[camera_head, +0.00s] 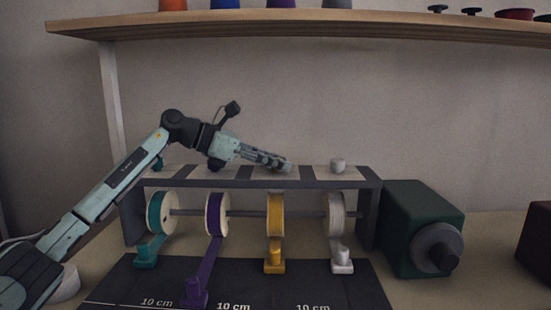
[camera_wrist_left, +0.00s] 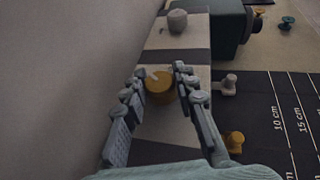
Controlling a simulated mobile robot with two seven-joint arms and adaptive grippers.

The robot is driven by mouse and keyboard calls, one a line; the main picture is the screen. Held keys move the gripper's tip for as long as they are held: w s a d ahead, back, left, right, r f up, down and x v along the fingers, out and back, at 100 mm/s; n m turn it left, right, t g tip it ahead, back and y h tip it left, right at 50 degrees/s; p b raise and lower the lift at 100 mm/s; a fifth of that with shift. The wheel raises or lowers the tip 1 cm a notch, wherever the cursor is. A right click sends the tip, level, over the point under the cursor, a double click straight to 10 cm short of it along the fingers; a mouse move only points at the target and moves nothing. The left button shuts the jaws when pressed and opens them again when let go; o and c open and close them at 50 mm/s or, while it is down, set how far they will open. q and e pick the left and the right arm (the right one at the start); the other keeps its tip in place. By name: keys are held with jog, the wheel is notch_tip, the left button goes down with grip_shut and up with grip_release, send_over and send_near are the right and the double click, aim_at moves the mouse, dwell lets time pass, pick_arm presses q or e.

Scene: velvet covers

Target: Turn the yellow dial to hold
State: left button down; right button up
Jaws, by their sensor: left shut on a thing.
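The yellow dial (camera_wrist_left: 159,86) sits on top of the ribbon rack in the left wrist view, with a pale pointer mark on its upper left. My left gripper (camera_wrist_left: 160,76) is shut on it, one finger on each side. In the head view my left gripper (camera_head: 284,165) reaches in from the left just above the rack top and hides the dial. No "hold" label can be read in either view. My right gripper is not in view.
The rack (camera_head: 230,184) carries teal, purple, yellow (camera_head: 275,214) and white reels. A white dial (camera_head: 338,165) stands to the right, also in the wrist view (camera_wrist_left: 177,21). A dark green box with a knob (camera_head: 422,228) stands right of the rack. A shelf (camera_head: 300,20) hangs above.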

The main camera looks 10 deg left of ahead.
pick_arm(q)
jog(key=shift+r, duration=0.1)
dwell(0.4)
jog(key=c, duration=1.2)
grip_release()
jog(key=shift+o, duration=0.2)
jog(key=v, duration=1.2)
jog(key=shift+w, duration=0.15)
